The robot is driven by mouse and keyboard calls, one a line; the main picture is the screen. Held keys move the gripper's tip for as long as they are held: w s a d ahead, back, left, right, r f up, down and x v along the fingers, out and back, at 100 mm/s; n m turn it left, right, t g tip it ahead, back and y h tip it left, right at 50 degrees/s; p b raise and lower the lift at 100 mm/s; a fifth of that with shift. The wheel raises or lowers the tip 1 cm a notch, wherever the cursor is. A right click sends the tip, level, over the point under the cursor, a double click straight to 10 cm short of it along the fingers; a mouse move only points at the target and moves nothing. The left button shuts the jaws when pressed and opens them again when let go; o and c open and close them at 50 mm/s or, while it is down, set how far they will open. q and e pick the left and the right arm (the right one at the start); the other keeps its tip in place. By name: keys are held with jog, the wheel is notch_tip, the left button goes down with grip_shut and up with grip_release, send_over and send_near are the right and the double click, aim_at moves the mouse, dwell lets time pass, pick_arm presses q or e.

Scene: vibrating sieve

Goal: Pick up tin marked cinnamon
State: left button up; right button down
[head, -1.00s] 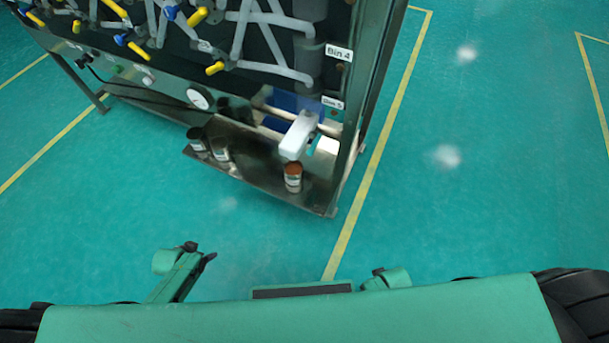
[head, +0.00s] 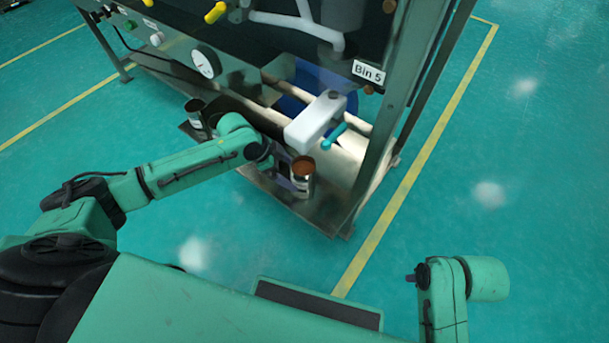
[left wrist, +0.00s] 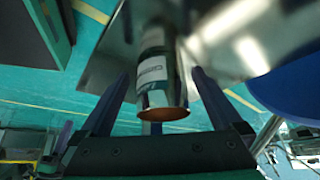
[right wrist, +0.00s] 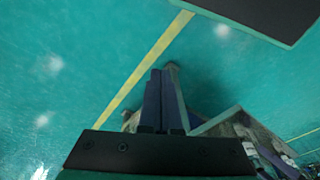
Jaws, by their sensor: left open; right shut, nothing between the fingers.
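A tin with orange-brown contents and a white label (head: 303,177) stands on the right part of the metal shelf, in front of the white block. The label is too small to read in the head view. My left gripper (head: 286,168) has reached the tin from the left. In the left wrist view the tin (left wrist: 155,75) lies between the two open fingers of my left gripper (left wrist: 158,88), and its label is blurred. I cannot tell whether a finger touches it. My right gripper (right wrist: 162,75) is shut and empty, over the floor.
Another tin (head: 196,118) stands further left on the shelf (head: 325,213), partly behind my left arm. A white block (head: 312,122) with a teal handle (head: 335,136) sits just behind the near tin. A frame post (head: 405,90) rises at the right. The floor in front is clear.

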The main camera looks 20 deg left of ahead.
aim_at(301, 172)
pick_arm(q)
jog(key=shift+w+d+f, duration=0.1)
jog(key=shift+w+d, duration=0.2)
jog(key=shift+d, duration=0.3)
jog(key=shift+w+d+f, duration=0.1)
jog(key=shift+w+d, duration=0.15)
jog(key=shift+d, duration=0.35)
jog(key=shift+w+d+f+b, duration=0.15)
jog(key=shift+d+f+b, duration=0.15)
jog(key=shift+f+b, duration=0.15)
jog(key=shift+r, duration=0.1)
jog(key=c, duration=1.2)
pick_arm(e)
jog(key=shift+w+a+f+t+y, duration=0.2)
jog(key=shift+w+a+t, duration=0.15)
jog(key=shift+a, duration=0.1)
jog(key=shift+w+a+f+t+y, duration=0.2)
jog(key=shift+w+a+t, duration=0.1)
jog(key=shift+a, duration=0.1)
